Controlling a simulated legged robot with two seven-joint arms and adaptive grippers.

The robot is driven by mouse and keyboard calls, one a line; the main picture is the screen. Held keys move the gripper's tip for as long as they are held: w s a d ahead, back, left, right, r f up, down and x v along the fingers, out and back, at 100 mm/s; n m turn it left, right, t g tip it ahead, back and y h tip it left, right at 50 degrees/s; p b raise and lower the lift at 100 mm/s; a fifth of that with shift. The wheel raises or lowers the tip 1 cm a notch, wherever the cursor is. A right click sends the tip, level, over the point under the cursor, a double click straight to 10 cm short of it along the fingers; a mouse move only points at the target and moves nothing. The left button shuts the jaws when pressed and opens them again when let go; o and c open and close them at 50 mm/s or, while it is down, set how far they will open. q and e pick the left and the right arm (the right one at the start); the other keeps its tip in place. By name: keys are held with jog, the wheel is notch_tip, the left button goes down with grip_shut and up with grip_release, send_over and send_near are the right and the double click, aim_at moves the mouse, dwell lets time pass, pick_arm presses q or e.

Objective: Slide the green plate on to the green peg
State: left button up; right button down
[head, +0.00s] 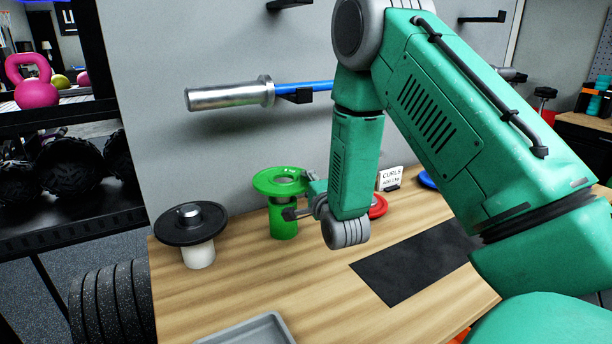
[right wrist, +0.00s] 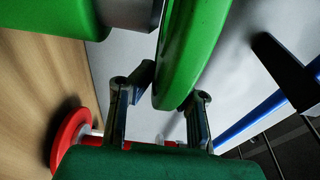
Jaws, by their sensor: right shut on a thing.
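The green plate (head: 263,182) is held level above the green peg (head: 284,224), a green stand with a metal pin. Grey metal shows at the plate's centre in the head view. The right wrist view shows the plate's rim (right wrist: 190,55), the stand (right wrist: 65,14) and the bare metal pin (right wrist: 134,13) between them. The plate is apart from the stand; I cannot tell how far the pin enters its hole. My right gripper (head: 300,198) is shut on the plate's right rim, and its fingers show in the wrist view (right wrist: 168,105). My left gripper is not in view.
A black plate (head: 180,228) sits on a white stand (head: 199,255) to the left. A red plate (head: 378,206) and a blue plate (head: 427,180) are to the right, partly behind my arm. A black mat (head: 410,268) and a grey tray (head: 245,330) lie nearer. A barbell (head: 230,95) hangs on the wall.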

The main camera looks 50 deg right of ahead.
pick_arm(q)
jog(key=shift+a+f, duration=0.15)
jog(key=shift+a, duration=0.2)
pick_arm(e)
jog(key=shift+a+r, duration=0.15)
jog(key=shift+a, duration=0.3)
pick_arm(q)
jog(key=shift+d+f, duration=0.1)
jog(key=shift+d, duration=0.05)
pick_arm(e)
jog(key=shift+d, duration=0.25)
jog(key=shift+f+b, duration=0.3)
jog(key=shift+f, duration=0.1)
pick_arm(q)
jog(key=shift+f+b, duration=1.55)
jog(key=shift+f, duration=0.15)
pick_arm(e)
jog(key=shift+a+f, duration=0.1)
jog(key=shift+f, duration=1.7)
jog(key=shift+f, duration=0.1)
